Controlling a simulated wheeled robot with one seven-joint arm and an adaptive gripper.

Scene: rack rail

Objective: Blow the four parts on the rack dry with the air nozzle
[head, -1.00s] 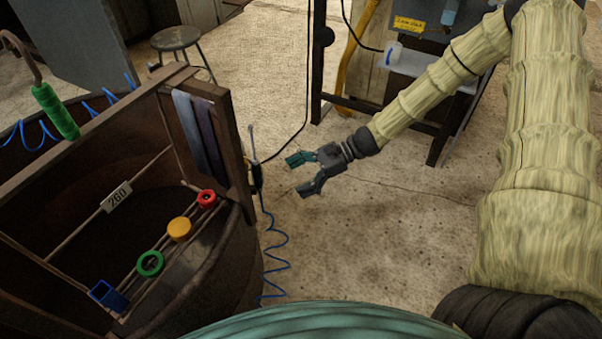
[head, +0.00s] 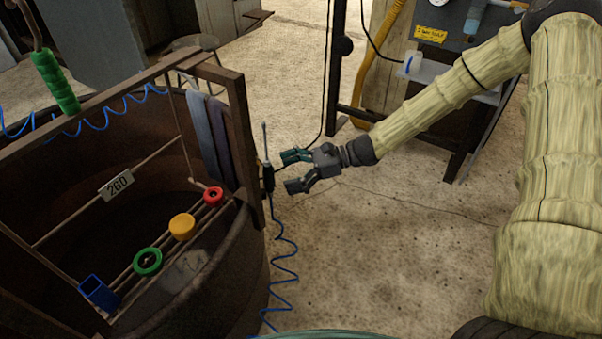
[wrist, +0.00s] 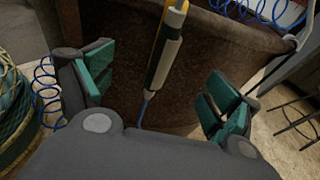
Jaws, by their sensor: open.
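Four parts sit in a row on the rack rails (head: 128,283): a blue square tube (head: 99,291), a green ring (head: 148,261), a yellow round part (head: 182,226) and a red ring (head: 213,196). The air nozzle (head: 267,176) hangs upright by the right post of the frame, its thin metal tip upward and its hose below. My gripper (head: 291,171) is open and empty, just right of the nozzle, fingers toward it. In the wrist view the nozzle's white, yellow and dark body (wrist: 164,55) stands between the spread fingers, ahead of the palm; contact does not show.
The rack lies over a rusty round tub (head: 225,275) with a wooden frame (head: 243,140). Grey cloths (head: 208,135) hang on the frame. A blue coiled hose (head: 284,265) drops beside the tub. A stool (head: 195,50) stands behind.

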